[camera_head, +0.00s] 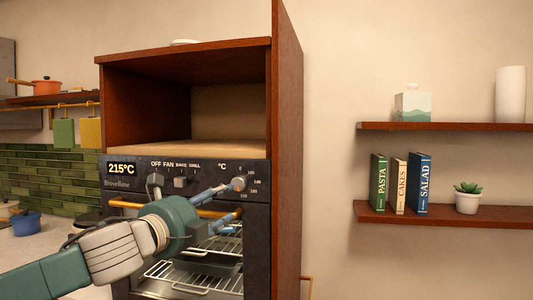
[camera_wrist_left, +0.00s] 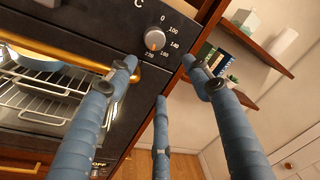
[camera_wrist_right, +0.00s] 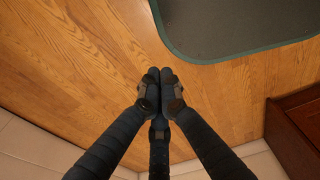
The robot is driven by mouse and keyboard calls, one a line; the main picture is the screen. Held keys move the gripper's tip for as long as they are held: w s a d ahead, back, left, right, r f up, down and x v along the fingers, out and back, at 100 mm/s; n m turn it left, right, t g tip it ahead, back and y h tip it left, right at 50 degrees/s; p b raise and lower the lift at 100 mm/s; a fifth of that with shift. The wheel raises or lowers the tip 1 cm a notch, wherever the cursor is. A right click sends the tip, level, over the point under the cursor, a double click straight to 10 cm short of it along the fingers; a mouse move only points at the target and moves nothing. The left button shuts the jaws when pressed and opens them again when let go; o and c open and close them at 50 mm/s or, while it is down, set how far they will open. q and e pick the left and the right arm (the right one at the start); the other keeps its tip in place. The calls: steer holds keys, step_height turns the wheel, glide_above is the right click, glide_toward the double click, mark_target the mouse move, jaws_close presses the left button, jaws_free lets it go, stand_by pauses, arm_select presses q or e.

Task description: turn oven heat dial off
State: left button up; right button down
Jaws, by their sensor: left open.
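The oven (camera_head: 118,191) has a dark control panel with a display (camera_head: 121,168) reading 215°C. The heat dial (camera_head: 238,184) is a round grey knob under the °C label at the panel's right. It also shows in the left wrist view (camera_wrist_left: 155,39), ringed by numbers from 0 upward, with an orange-brown patch on its lower part. My left gripper (camera_head: 229,203) is open and empty in front of the panel. In the left wrist view its spread blue fingers (camera_wrist_left: 158,72) are below the dial, apart from it. My right gripper (camera_wrist_right: 160,88) has its fingertips together above the floor, holding nothing visible.
A brass handle (camera_head: 126,203) crosses the oven door below the panel. Another knob (camera_head: 180,182) sits under the OFF, FAN, BAKE, GRILL labels. A tall wooden side panel (camera_head: 287,150) borders the oven on the right. Shelves (camera_head: 470,222) with books and a plant are farther right.

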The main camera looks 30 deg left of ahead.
mark_target(236, 184)
arm_select(q)
steer(key=shift+y, duration=0.4)
steer(key=w+a+p, duration=0.1)
steer(key=w, duration=0.2)
steer(key=w+r+p, duration=0.1)
steer(key=w+p, duration=0.1)
steer(key=w, duration=0.1)
steer(key=w+a+r+p, duration=0.1)
steer(key=w+p, duration=0.1)
steer(key=w, duration=0.2)
steer(key=shift+a, duration=0.35)
steer(key=shift+w+f, duration=0.1)
steer(key=shift+w, duration=0.3)
arm_select(e)
steer(key=s+r, duration=0.3)
steer(key=r, duration=0.3)
steer(key=shift+s+d+g, duration=0.15)
steer(key=shift+d+g, duration=0.25)
arm_select(q)
steer(key=shift+c, duration=0.3)
steer(key=c, duration=1.1)
